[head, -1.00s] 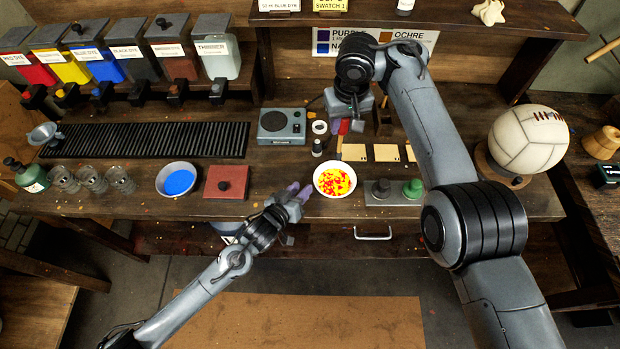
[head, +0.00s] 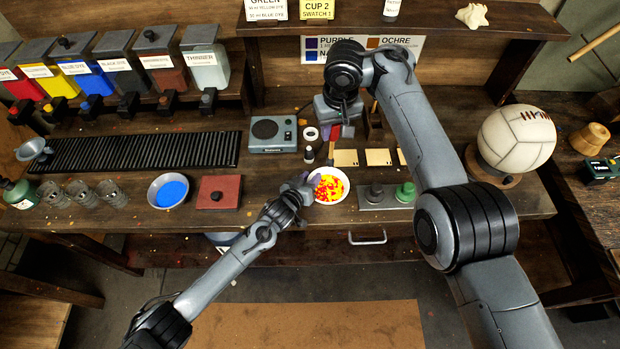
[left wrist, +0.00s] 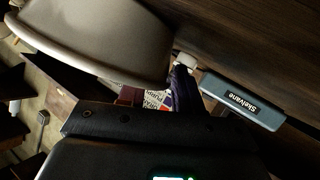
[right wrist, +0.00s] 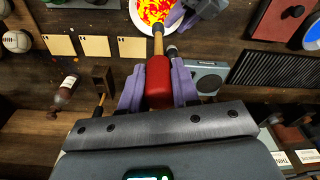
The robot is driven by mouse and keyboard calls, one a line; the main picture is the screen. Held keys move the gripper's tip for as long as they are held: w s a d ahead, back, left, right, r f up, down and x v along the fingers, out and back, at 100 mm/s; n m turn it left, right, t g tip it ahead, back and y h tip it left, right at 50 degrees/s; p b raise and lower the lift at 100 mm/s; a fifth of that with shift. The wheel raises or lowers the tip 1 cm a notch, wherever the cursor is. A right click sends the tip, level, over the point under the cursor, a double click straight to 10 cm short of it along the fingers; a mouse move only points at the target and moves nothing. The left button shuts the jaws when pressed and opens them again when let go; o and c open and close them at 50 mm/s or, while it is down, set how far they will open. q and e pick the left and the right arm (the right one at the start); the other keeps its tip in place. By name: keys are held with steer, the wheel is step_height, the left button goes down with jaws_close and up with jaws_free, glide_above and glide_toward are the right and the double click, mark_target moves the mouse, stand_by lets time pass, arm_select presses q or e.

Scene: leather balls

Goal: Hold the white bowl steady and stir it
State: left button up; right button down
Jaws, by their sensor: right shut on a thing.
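The white bowl (head: 345,197), holding a red and yellow mix, stands near the table's front edge. It shows large in the left wrist view (left wrist: 100,40) and at the top of the right wrist view (right wrist: 140,22). My left gripper (head: 306,184) is at the bowl's left rim; its fingers (left wrist: 160,96) look apart with a gap between them, and I cannot tell whether they touch the bowl. My right gripper (right wrist: 158,90) is shut on a red-handled stirrer (right wrist: 158,75).
A bowl of blue dye (head: 170,190) and a red square block (head: 218,192) lie left of the white bowl. A grey scale (head: 272,134) stands behind. A tray with dark and green weights (head: 390,196) is close on the right.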

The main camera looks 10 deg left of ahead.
arm_select(q)
jaws_close()
steer(key=shift+f, duration=0.25)
stand_by(1.3)
